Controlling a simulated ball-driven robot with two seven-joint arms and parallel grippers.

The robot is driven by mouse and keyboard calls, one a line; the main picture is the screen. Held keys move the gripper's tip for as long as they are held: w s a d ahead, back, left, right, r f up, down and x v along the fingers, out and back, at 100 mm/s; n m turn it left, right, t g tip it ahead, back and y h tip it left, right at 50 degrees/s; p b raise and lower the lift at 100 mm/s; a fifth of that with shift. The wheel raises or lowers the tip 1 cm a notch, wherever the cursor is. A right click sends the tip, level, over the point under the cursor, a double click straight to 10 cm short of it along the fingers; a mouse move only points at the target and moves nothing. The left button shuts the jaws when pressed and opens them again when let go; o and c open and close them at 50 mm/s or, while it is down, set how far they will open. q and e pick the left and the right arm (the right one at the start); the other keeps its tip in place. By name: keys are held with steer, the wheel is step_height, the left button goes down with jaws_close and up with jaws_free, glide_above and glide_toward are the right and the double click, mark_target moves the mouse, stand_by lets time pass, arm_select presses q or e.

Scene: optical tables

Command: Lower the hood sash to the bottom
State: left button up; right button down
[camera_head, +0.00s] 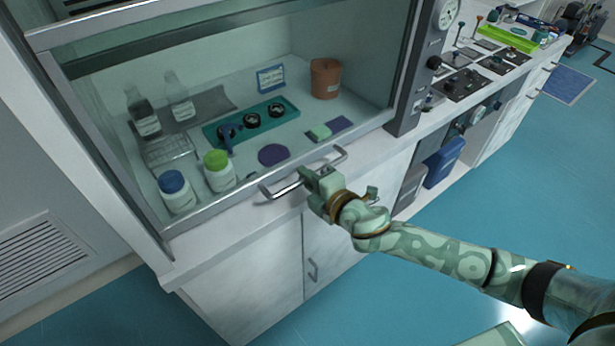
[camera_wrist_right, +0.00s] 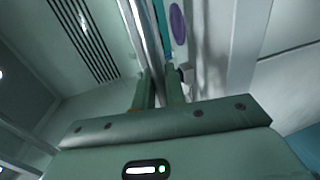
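The fume hood sash is a glass pane in a grey metal frame, with its bottom rail (camera_head: 220,208) low along the front of the hood in the head view. A metal bar handle (camera_head: 280,191) stands out from that rail. My right gripper (camera_head: 308,177) is at the middle of the handle, its fingers closed around the bar. In the right wrist view the two fingers (camera_wrist_right: 160,88) are close together with a metal bar running up from between them. Whether a gap is left under the rail cannot be told. My left gripper is in neither view.
Behind the glass stand a blue-capped bottle (camera_head: 174,190), a green-capped bottle (camera_head: 219,170), a teal tray (camera_head: 215,131) and a brown beaker (camera_head: 325,78). White cabinets (camera_head: 245,290) are below. Gauges and valves are at the right. Blue floor (camera_head: 480,200) is open at the right.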

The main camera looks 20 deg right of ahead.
step_height(320, 180, down, 6)
steer(key=b, duration=0.3)
steer(key=shift+s, duration=0.15)
steer(key=c, duration=1.5)
jaws_free()
steer(key=shift+c, duration=0.2)
